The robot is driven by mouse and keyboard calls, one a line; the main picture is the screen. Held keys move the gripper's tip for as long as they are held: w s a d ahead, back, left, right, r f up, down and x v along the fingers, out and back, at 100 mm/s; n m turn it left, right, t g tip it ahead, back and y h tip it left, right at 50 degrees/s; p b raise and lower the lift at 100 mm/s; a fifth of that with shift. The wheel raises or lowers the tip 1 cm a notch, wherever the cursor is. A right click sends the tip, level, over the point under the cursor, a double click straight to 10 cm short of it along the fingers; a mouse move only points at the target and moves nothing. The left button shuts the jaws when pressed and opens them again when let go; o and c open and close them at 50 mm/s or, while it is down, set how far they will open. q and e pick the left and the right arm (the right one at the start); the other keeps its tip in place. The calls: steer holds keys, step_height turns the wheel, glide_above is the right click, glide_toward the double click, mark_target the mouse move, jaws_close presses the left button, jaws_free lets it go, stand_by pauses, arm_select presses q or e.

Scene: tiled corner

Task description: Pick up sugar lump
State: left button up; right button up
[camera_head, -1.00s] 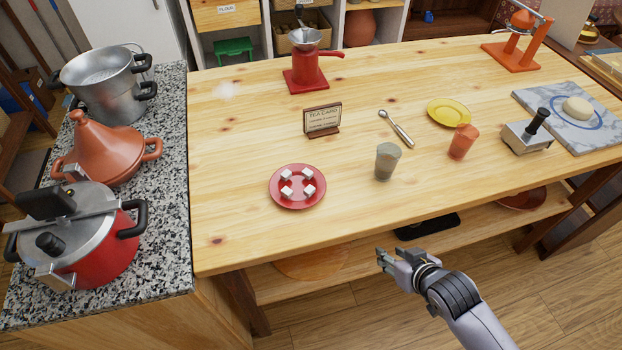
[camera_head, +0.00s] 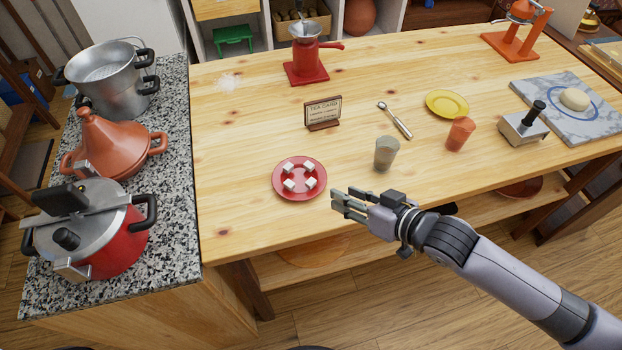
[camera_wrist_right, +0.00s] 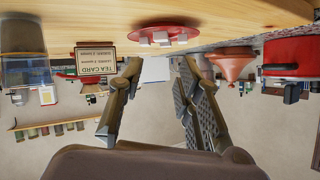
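Several white sugar lumps (camera_head: 309,167) sit apart on a small red plate (camera_head: 299,195) near the front of the wooden table. My right gripper (camera_head: 338,203) is just right of and in front of the plate, close to the table's front edge, touching no lump. Its two fingers are apart and nothing is between them. In the right wrist view, which is upside down, the plate (camera_wrist_right: 150,29) and lumps (camera_wrist_right: 163,41) appear beyond the open fingertips (camera_wrist_right: 158,66). My left gripper is in neither view.
A grey cup (camera_head: 386,153) and a tea card (camera_head: 322,114) stand behind the gripper. A spoon-like utensil (camera_head: 396,120), orange cup (camera_head: 460,134) and yellow plate (camera_head: 447,103) lie farther right. Pots stand on the granite counter (camera_head: 174,170) at left. Table left of the red plate is clear.

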steer(key=x, duration=0.5)
steer(key=shift+a+p, duration=0.1)
steer(key=shift+p, duration=0.25)
steer(key=shift+w+a+f+p, duration=0.25)
steer(key=shift+w+a+p, duration=0.05)
steer(key=shift+w+a, duration=0.05)
steer(key=p+x, duration=0.1)
steer(key=x, duration=0.3)
steer(key=shift+f, duration=0.2)
steer(key=shift+s+f, duration=0.1)
steer(key=shift+f, duration=0.05)
steer(key=shift+c, duration=0.6)
steer(key=c, duration=0.4)
steer(key=shift+f, duration=0.1)
